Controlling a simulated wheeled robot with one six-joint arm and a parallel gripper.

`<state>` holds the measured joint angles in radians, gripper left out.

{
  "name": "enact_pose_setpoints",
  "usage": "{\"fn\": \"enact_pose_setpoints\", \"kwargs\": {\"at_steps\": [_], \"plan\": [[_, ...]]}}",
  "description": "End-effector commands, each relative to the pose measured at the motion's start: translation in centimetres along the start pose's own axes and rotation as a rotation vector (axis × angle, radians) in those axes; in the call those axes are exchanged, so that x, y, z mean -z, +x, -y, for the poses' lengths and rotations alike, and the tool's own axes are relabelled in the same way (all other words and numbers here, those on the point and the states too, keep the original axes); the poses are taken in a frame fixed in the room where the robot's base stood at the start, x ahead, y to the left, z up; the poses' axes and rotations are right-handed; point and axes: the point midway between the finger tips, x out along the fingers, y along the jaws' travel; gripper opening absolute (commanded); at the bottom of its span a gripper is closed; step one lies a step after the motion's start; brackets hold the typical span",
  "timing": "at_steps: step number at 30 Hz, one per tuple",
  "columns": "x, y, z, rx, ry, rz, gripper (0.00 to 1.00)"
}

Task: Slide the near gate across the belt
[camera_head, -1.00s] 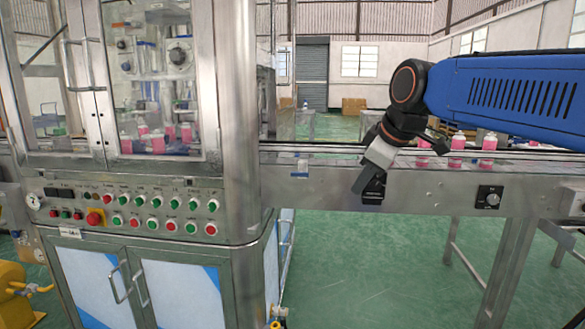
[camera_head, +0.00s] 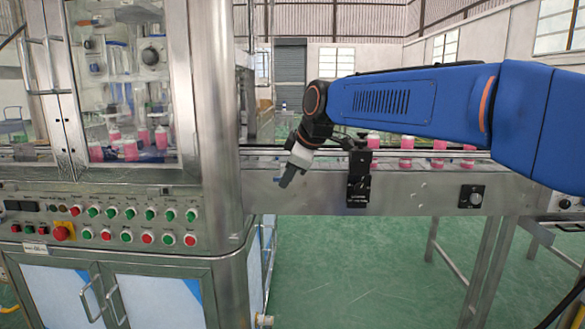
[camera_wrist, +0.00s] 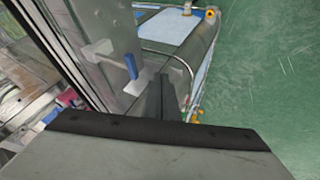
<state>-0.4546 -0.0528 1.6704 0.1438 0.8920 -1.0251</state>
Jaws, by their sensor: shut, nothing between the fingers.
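A small blue handle with a pale bar (camera_wrist: 131,66) sits on the conveyor's near side in the wrist view; I take it to be the near gate. In the head view only a small blue bit of it (camera_head: 277,180) shows, beside my fingertips. My gripper (camera_head: 286,182) is shut and empty, angled down in front of the conveyor's side wall. In the wrist view its dark fingers (camera_wrist: 166,84) lie just right of the blue handle, seemingly apart from it. I cannot tell the exact depth between them. The belt (camera_head: 430,153) runs behind my arm.
A black bracket (camera_head: 358,182) is mounted on the conveyor's front, right of my gripper. Several pink bottles (camera_head: 438,158) stand on the belt behind my arm. The steel machine cabinet (camera_head: 215,130) stands close on the left. The green floor below the conveyor (camera_head: 350,265) is clear.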

Motion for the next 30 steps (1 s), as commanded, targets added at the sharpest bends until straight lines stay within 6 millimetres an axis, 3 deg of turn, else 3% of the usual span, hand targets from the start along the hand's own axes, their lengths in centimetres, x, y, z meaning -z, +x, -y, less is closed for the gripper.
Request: {"fn": "enact_pose_setpoints", "kwargs": {"at_steps": [3,9,26,30], "plan": [[-0.1,2.0,-0.2,0.001,0.001,0.002,0.00],[-0.1,2.9,-2.6,-0.001,0.002,0.001,0.00],[0.0,3.4,-3.6,0.000,0.001,0.000,0.00],[-0.1,4.1,-4.7,0.000,0.002,0.001,0.00]]}}
